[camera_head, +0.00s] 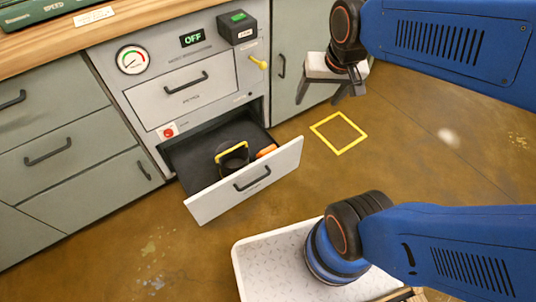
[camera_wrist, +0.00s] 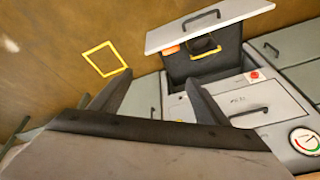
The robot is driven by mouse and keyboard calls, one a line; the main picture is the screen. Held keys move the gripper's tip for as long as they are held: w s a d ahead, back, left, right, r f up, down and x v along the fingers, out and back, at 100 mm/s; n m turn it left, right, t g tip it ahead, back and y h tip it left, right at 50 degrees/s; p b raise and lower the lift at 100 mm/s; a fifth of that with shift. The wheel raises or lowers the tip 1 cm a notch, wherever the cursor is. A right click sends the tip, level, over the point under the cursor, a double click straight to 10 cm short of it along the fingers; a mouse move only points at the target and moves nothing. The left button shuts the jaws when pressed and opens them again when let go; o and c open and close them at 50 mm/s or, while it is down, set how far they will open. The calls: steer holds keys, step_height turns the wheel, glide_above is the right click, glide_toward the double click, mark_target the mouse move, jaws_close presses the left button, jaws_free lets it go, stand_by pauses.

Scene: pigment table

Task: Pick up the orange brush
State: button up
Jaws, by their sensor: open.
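An orange thing (camera_head: 266,151), probably the brush, lies inside the open drawer (camera_head: 228,203), near its right side and just behind the front panel. Only a small part shows, so its full shape is hidden. In the wrist view a small orange patch (camera_wrist: 171,50) shows at the left side of the drawer, by the panel (camera_wrist: 225,20). A dark container (camera_head: 233,162) with a yellow handle stands beside it in the drawer. My gripper (camera_head: 325,97) is open and empty, in the air to the upper right of the drawer. Its two fingers (camera_wrist: 157,73) also show apart in the wrist view.
The drawer belongs to a grey cabinet with a gauge (camera_head: 132,59), an OFF display (camera_head: 192,39) and a yellow lever (camera_head: 258,62). A yellow square (camera_head: 340,148) marks the floor right of the drawer. A white tray (camera_head: 241,262) is in front. Floor between is clear.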

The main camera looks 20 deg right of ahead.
steer(key=w+a+f+m+g, duration=0.15)
steer(key=w+f+m, duration=0.25)
steer(key=w+f, duration=0.5)
steer(key=m+g, duration=0.2)
steer(key=m, duration=0.6)
glide_above(268, 149)
step_height(268, 149, down, 28)
step_height(268, 149, down, 18)
steer(key=shift+r, duration=0.15)
steer(key=shift+c, duration=0.6)
steer(key=c, duration=1.2)
steer(key=shift+r, duration=0.15)
step_height(268, 149, up, 10)
steer(key=shift+f, duration=0.1)
